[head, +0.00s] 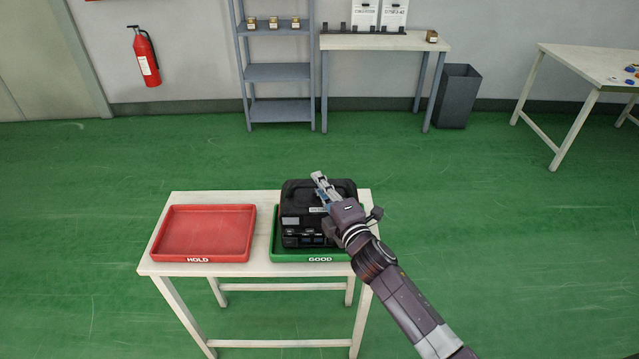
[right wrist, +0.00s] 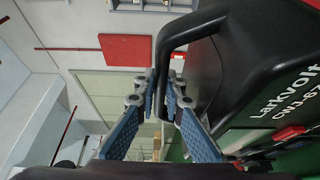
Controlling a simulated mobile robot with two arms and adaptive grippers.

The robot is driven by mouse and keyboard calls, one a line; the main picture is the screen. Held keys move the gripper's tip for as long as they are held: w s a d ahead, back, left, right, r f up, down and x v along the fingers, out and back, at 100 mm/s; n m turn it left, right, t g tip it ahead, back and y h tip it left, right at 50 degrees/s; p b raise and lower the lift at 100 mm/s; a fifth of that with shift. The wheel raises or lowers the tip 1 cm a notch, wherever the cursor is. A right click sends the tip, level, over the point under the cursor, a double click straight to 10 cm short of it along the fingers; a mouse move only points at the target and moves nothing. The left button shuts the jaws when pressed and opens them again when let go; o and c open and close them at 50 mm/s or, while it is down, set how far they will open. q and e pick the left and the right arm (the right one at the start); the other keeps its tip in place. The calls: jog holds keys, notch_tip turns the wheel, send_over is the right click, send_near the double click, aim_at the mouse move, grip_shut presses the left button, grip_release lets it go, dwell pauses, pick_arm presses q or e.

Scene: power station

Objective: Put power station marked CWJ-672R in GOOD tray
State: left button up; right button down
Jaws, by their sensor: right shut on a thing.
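The black power station (head: 301,222) is over or in the green GOOD tray (head: 282,258) on the white table; I cannot tell whether it touches the tray floor. It looks upright in the head view. In the right wrist view its side (right wrist: 265,70) reads "Larkvolt" and a partly cut-off "CWJ-67". My right gripper (head: 321,181) is shut on its top handle (right wrist: 178,48); the fingers (right wrist: 163,88) close around the handle bar in the right wrist view. My left gripper is not in view.
The red HOLD tray (head: 204,232) is empty on the table's left side. The white table (head: 262,215) has a narrow bare gap between the trays. A grey shelf (head: 277,72), another table (head: 385,42) and a bin (head: 457,96) stand by the back wall, with open green floor before them.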

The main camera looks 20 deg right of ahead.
aim_at(324, 204)
jog(key=shift+a+r+b, duration=0.1)
jog(key=shift+b, duration=0.2)
dwell(0.4)
jog(key=c, duration=1.6)
grip_release()
jog(key=shift+s, duration=0.2)
jog(key=shift+s+f, duration=0.1)
jog(key=shift+f, duration=0.1)
jog(key=shift+s+p, duration=0.45)
jog(key=shift+s, duration=0.95)
jog(key=shift+s+d+r+p, duration=0.1)
jog(key=shift+s+d+p, duration=0.1)
jog(key=shift+s, duration=0.75)
jog(key=shift+s+d+f+p, duration=0.1)
jog(key=shift+s+d+p, duration=0.05)
jog(key=shift+s, duration=0.85)
jog(key=shift+s+d+r+p, duration=0.1)
jog(key=shift+s+d+p, duration=0.1)
jog(key=shift+s, duration=0.75)
jog(key=shift+o, duration=0.7)
